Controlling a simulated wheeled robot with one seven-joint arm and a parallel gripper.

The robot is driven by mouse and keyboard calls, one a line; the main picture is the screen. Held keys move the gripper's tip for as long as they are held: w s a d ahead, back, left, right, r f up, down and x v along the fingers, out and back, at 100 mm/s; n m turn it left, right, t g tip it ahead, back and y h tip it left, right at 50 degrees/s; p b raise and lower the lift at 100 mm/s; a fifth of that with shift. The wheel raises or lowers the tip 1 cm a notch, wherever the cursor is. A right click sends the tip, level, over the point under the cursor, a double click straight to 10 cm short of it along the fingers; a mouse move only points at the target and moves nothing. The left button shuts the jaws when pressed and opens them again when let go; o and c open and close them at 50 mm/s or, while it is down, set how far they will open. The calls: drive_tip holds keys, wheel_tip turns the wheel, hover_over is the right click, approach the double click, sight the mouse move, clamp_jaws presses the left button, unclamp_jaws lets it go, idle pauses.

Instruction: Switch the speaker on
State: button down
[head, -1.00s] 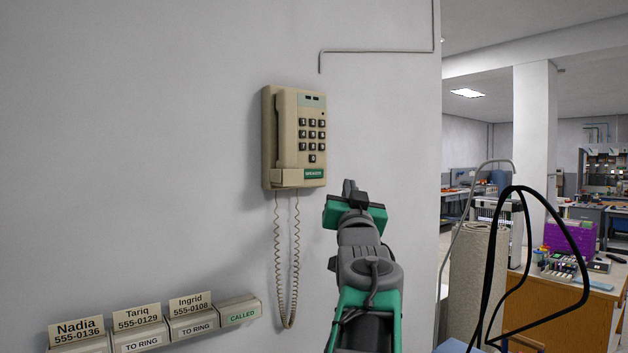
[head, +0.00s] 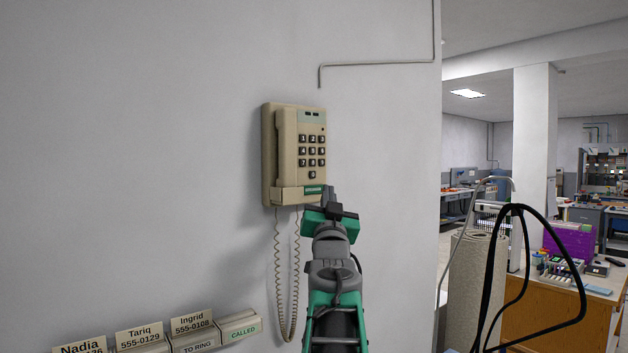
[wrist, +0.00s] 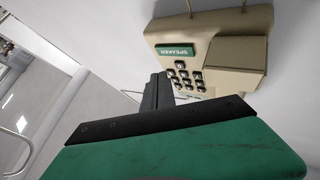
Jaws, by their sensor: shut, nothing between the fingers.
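A beige wall phone (head: 272,155) hangs on the grey wall, its handset on the left and a dark keypad on the right. The green speaker button (head: 313,190) is at its lower right. In the wrist view the button (wrist: 176,51) reads SPEAKER, and I cannot tell whether it is pressed or lit. My gripper (head: 328,192) is shut and empty, with its tip at the phone's lower right corner beside the button. In the wrist view the dark fingers (wrist: 157,92) point toward the phone just left of the keypad. Contact cannot be told.
A coiled cord (head: 279,270) hangs below the phone. Card boxes (head: 196,338) with names and numbers line the wall at lower left. A rolled carpet (head: 476,290), a black cable loop (head: 500,270) and a cluttered desk (head: 545,310) stand to the right.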

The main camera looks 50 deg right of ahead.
sight(318, 183)
drive_tip(key=shift+w+d+f, duration=0.1)
drive_tip(key=shift+w+d, duration=0.15)
drive_tip(key=shift+w, duration=0.8)
idle(1.2)
drive_tip(key=shift+w+d, duration=0.1)
drive_tip(key=shift+w, duration=0.4)
drive_tip(key=shift+w+d+b, duration=0.1)
drive_tip(key=shift+w+b, duration=0.2)
idle(0.4)
drive_tip(key=shift+s+f+b, duration=0.15)
drive_tip(key=shift+s+b, duration=0.25)
drive_tip(key=shift+b, duration=0.2)
drive_tip(key=shift+s+a+r, duration=0.2)
drive_tip(key=shift+s, duration=0.15)
